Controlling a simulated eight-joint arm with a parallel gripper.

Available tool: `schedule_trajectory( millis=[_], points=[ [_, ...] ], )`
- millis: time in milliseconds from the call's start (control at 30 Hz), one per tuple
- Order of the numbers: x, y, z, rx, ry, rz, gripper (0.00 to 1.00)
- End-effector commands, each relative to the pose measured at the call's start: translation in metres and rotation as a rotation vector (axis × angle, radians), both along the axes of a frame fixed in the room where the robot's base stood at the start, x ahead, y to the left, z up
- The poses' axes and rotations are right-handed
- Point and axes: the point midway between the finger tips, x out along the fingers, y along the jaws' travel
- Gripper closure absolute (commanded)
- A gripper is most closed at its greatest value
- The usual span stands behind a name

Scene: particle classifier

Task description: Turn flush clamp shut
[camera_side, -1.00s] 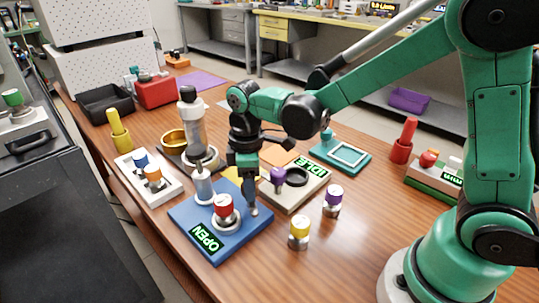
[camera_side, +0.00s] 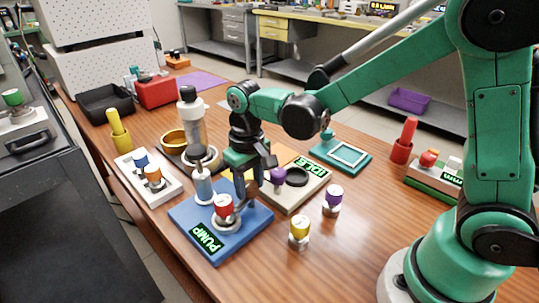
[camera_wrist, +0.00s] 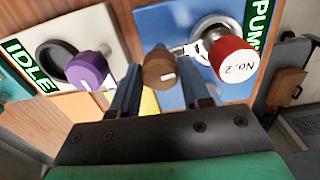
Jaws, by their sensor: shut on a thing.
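A blue base plate (camera_side: 250,228) on the table carries a red-topped knob (camera_side: 223,205) and a green display reading PUMP (camera_side: 206,238). A brown knob with a white mark (camera_wrist: 160,70), apparently the flush clamp, stands over the blue plate between my fingers. My gripper (camera_wrist: 162,82) is shut on it. In the side view my gripper (camera_side: 241,192) reaches down behind the red knob, and the brown knob is hidden there.
Right behind the blue plate stands a beige unit (camera_side: 305,192) with an IDLE display and purple knob (camera_side: 277,176). Loose yellow (camera_side: 299,231) and purple-topped (camera_side: 332,198) pieces stand to the right. A white tray (camera_side: 140,180) stands left. The table's front right is clear.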

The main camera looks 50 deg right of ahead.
Motion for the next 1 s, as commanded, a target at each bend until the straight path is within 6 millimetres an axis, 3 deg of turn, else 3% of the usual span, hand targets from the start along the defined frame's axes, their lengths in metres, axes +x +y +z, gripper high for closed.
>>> schedule_trajectory(
  millis=[333, 867, 900, 967, 1000],
  points=[
    [0.0003, 0.0003, 0.0001, 0.001, -0.001, -0.127, 1.00],
    [0.0004, 0.0002, 0.0001, 0.001, -0.002, -0.148, 1.00],
    [0.0005, 0.0002, 0.0001, 0.001, -0.002, -0.148, 0.47],
    [0.0004, 0.0002, 0.0001, 0.001, -0.002, -0.147, 0.30],
    [0.0004, 0.0002, 0.0001, 0.001, -0.001, -0.147, 0.27]
  ],
)
